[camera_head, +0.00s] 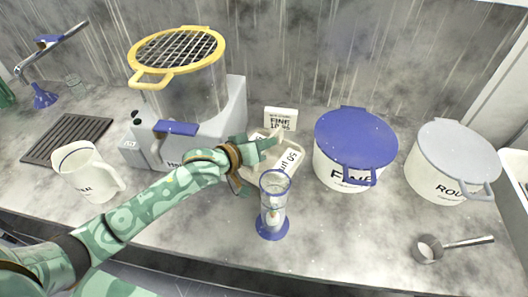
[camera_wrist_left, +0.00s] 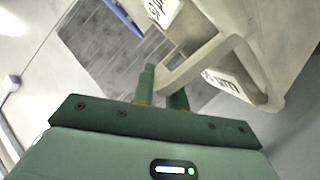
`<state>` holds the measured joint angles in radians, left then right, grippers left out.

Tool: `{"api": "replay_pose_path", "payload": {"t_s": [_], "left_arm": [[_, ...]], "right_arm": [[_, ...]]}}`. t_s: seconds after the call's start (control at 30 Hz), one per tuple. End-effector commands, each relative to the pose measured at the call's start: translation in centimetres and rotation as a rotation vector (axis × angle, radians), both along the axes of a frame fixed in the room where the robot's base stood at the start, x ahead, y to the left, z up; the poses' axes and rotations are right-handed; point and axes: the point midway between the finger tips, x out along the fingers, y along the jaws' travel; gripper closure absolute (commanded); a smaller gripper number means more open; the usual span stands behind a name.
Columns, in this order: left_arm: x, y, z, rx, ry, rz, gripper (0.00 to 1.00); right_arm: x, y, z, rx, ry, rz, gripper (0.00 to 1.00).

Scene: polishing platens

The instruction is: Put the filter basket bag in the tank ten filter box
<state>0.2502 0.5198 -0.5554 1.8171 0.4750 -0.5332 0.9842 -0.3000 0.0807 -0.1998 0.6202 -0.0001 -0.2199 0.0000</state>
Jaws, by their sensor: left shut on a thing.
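My left gripper (camera_head: 262,145) reaches in from the left over the middle of the counter. It is shut on the filter basket bag (camera_head: 288,160), a beige piece with a white "50 µm" label. In the left wrist view the gripper's fingers (camera_wrist_left: 162,88) are at the bag's beige loop-like handle (camera_wrist_left: 190,70), and labels show on its sides. The bag is partly hidden by the gripper, and I cannot tell whether it touches the counter. No box readable as the tank ten filter box shows. My right gripper is not in view.
A clear cylinder with a yellow grid top (camera_head: 178,48) stands at a grey machine (camera_head: 235,100). A "FINE" card (camera_head: 281,118) is behind the bag. A blue-based clear cylinder (camera_head: 273,205) stands in front. Blue-lidded (camera_head: 355,135) and grey-lidded tubs (camera_head: 455,150), a jug (camera_head: 85,170) and scoop (camera_head: 430,248) surround.

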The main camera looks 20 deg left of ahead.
Motion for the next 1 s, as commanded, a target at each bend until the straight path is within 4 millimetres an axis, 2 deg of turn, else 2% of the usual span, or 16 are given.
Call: {"api": "replay_pose_path", "payload": {"t_s": [0.03, 0.13, 0.33, 0.37, 0.43, 0.77, 0.87, 1.0], "left_arm": [[0.0, 0.0, -1.3, -0.002, 0.003, 0.001, 1.00], [0.0, 0.0, -2.8, 0.000, 0.002, 0.001, 1.00], [0.0, 0.0, -2.9, 0.002, 0.001, 0.000, 1.00], [0.0, 0.0, -2.9, 0.002, 0.002, 0.000, 0.83], [0.0, 0.0, -2.9, 0.002, 0.002, 0.000, 0.64], [-0.3, 0.2, -2.7, 0.001, 0.001, 0.000, 0.64], [-1.3, 0.7, -2.3, 0.001, 0.002, 0.000, 0.64], [-3.8, 2.1, -1.2, 0.002, 0.003, 0.000, 0.64]], "right_arm": [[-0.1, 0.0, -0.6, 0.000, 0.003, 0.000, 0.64], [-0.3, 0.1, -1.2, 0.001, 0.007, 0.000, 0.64], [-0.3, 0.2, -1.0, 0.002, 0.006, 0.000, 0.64], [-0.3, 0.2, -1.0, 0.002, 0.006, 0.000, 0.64], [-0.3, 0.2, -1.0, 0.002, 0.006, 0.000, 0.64], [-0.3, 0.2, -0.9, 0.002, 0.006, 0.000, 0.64], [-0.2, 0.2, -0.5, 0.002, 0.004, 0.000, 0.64], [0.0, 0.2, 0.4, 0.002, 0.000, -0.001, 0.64]]}}
